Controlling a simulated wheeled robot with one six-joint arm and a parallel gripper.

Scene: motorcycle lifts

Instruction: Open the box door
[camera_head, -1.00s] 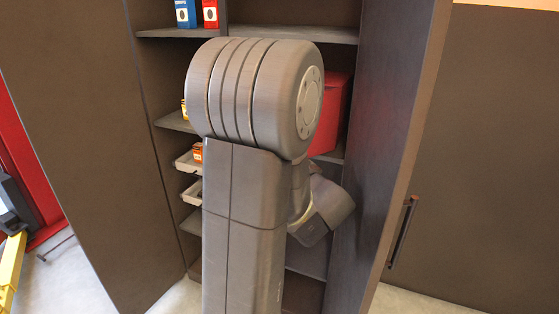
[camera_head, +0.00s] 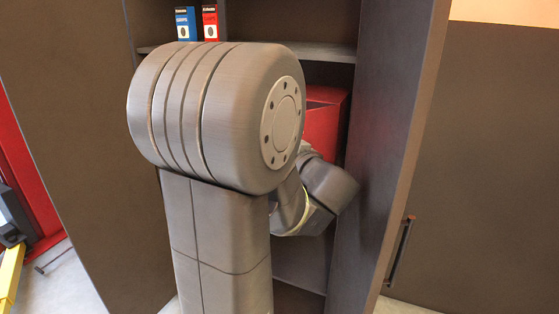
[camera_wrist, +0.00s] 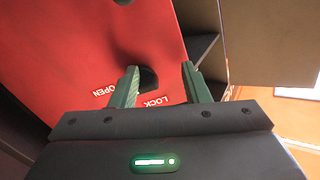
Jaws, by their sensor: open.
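The box is red and stands on a shelf in an open cabinet; in the head view (camera_head: 324,124) my arm hides part of it. In the wrist view its red face (camera_wrist: 75,45) fills the left and middle, with upside-down white labels OPEN and LOCK. A dark knob (camera_wrist: 148,80) sits by the labels. My gripper (camera_wrist: 160,67) is open, its two green fingers pointing at the red face. The knob shows between them, closer to the left finger; I cannot tell whether they touch. The gripper is hidden in the head view.
The cabinet's right door (camera_head: 385,150) stands open close beside the box, with a dark handle (camera_head: 400,250). Its left door (camera_head: 75,130) is open too. A shelf above (camera_head: 300,51) holds a blue box (camera_head: 186,22) and a red-and-white box (camera_head: 210,22).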

